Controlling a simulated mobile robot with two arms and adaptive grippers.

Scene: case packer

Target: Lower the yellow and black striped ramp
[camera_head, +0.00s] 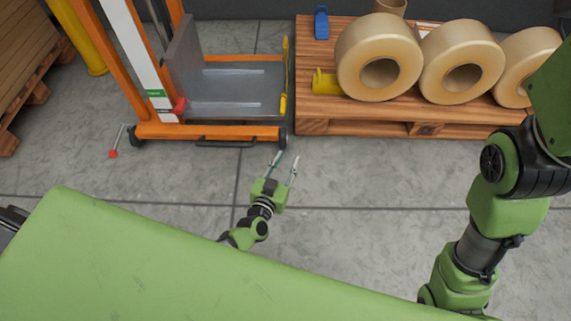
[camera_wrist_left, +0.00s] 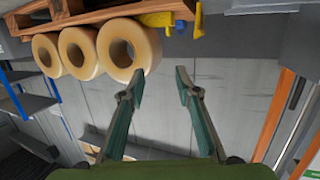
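A narrow yellow and dark upright flap (camera_head: 285,75), which looks like the ramp, stands raised at the right edge of the grey platform (camera_head: 230,107) of an orange lift. It is seen almost edge-on, so its stripes are hard to make out. My left gripper (camera_head: 286,161) is open and empty above the floor, nearer to me than the flap and apart from it.
A wooden pallet (camera_head: 365,127) with large tan tape rolls (camera_head: 380,57), a yellow object (camera_head: 325,83) and a blue object (camera_head: 321,22) stands right of the lift. A red-tipped lever (camera_head: 113,153) is left. Grey floor (camera_head: 360,185) in front is clear.

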